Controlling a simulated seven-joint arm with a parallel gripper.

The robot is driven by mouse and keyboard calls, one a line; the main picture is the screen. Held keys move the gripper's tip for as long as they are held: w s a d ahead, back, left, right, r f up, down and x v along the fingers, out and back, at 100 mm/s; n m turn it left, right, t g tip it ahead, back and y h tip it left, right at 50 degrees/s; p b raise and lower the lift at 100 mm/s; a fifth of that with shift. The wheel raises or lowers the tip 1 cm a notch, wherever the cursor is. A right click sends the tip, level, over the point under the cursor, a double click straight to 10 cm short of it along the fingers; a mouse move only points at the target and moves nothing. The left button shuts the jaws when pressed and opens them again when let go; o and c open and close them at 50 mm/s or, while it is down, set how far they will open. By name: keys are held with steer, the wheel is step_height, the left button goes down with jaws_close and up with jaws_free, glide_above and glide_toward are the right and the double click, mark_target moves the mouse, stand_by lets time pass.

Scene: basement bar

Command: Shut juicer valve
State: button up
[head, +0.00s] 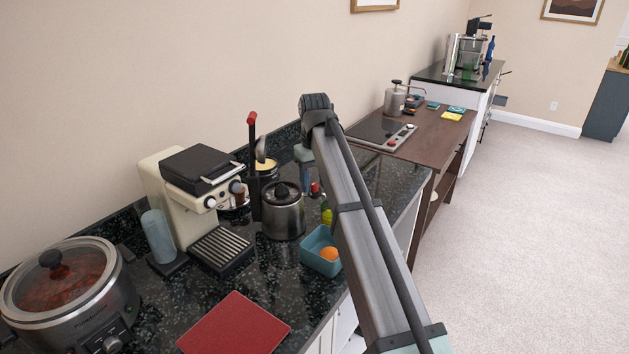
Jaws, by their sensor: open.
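The juicer (283,216) appears to be the squat metal cylinder with a black cone on top, upright on the dark stone counter in the head view. I cannot make out its valve or tell how it is set. My arm reaches over the counter and bends down just right of the juicer. Only a small part of my gripper (306,182) shows, pointing down behind my arm, apart from the juicer as far as I can see. It is open, and I see nothing held in it.
A coffee machine (173,193) and a slow cooker (92,316) stand left. A black upright lever with a red tip (251,118) rises beside the juicer. A red board (236,323) lies near the edge.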

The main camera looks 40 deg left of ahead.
mark_target(315, 183)
step_height(315, 183, up, 8)
steer(key=shift+f, duration=0.25)
steer(key=shift+w+f, duration=0.1)
stand_by(0.5)
